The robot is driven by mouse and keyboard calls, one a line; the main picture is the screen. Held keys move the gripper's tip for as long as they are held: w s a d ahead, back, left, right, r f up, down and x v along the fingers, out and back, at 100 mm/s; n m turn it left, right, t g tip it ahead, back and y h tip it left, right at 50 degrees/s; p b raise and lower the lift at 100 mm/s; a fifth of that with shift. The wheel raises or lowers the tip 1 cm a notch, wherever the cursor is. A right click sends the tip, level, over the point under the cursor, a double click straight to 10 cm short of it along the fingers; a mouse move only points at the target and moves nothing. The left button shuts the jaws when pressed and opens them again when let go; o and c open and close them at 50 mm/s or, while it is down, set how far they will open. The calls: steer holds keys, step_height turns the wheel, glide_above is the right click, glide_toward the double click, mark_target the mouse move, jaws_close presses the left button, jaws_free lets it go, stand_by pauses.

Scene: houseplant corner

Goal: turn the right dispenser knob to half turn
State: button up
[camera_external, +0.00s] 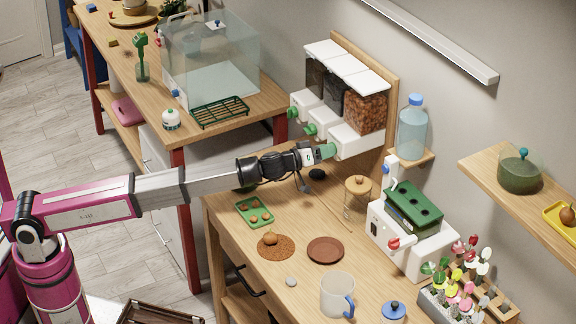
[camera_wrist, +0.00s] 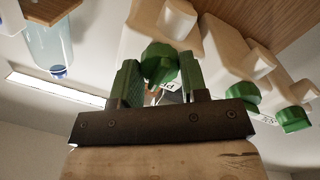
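Three dispensers with white lids and white spouts are mounted on a wooden wall board. The right dispenser (camera_external: 366,108) holds brown pellets. Its green knob (camera_wrist: 160,62) sits between the two green-padded fingers of my gripper (camera_wrist: 161,84) in the wrist view, with a finger against each side. In the outside view my gripper (camera_external: 322,152) reaches the right spout (camera_external: 357,140) and largely hides that knob. The middle knob (camera_external: 311,130) and left knob (camera_external: 293,112) are free; they also show at the right of the wrist view. The right knob's exact angle is hard to read.
A water bottle (camera_external: 412,130) stands on a small shelf right of the dispensers. A glass tank (camera_external: 210,60) stands behind left.

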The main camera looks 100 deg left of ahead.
steer(key=shift+m, duration=0.4)
steer(key=shift+d+m+g+y, duration=0.1)
steer(key=shift+m+g+y, duration=0.25)
steer(key=shift+m, duration=5.1)
steer(key=shift+a+m+g+y, duration=0.1)
steer(key=shift+m+g+y, duration=0.3)
steer(key=shift+m, duration=5.1)
steer(key=shift+d+m+g+y, duration=0.1)
steer(key=shift+m+g+y, duration=0.25)
steer(key=shift+m, duration=5.1)
steer(key=o, duration=0.9)
